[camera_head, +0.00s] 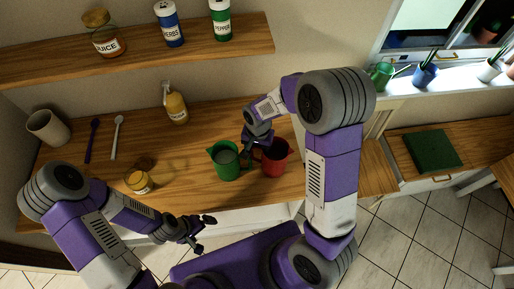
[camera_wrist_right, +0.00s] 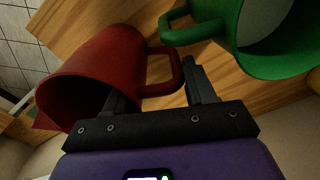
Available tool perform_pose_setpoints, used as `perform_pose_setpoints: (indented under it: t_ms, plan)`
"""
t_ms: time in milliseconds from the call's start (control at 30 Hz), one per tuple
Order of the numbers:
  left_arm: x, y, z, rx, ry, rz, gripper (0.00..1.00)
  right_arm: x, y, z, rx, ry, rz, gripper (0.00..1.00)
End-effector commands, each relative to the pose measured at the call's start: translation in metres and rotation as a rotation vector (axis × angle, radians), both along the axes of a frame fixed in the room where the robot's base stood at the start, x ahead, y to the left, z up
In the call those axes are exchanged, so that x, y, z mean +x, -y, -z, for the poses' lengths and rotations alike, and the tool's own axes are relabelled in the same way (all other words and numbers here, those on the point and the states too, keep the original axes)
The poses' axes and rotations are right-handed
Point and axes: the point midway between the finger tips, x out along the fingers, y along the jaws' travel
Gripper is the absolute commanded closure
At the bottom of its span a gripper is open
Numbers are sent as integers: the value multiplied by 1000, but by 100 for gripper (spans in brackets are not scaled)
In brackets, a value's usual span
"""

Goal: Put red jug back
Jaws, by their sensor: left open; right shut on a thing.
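The red jug (camera_head: 275,158) is on or just above the right part of the wooden counter, immediately right of a green jug (camera_head: 226,162). I cannot tell whether its base touches the wood. My right gripper (camera_head: 257,148) comes down from above and is shut on the red jug's handle. In the right wrist view the red jug (camera_wrist_right: 95,70) lies left of the fingers (camera_wrist_right: 160,92), its handle passing between them; the green jug (camera_wrist_right: 255,35) is at upper right. My left gripper (camera_head: 200,232) is open and empty, in front of the counter's edge.
The counter (camera_head: 215,115) also bears a yellow-lidded jar (camera_head: 140,181), a soap bottle (camera_head: 176,107), two spoons (camera_head: 116,138) and a beige cup (camera_head: 47,128). A shelf (camera_head: 180,48) with jars hangs above. A green book (camera_head: 432,151) lies on the right-hand worktop. Bare counter lies behind the jugs.

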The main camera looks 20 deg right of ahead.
Motion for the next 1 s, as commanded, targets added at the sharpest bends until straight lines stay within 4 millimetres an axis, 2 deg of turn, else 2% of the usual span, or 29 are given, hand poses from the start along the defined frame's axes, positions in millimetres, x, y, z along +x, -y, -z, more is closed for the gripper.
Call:
perform_pose_setpoints:
  t_ms: [100,133,300,667,767,1000]
  plan:
    - [0,0,4,0,0,0,0,0,0,3,0,1,0,100]
    - [0,0,4,0,0,0,0,0,0,4,0,0,0,44]
    - [0,0,3,0,0,0,0,0,0,3,0,0,0,20]
    - [0,0,-2,0,0,0,0,0,0,-2,0,0,0,20]
    - [0,0,-2,0,0,0,0,1,0,-15,0,5,0,20]
    - [0,0,-6,0,0,0,0,0,1,-69,2,6,-1,20]
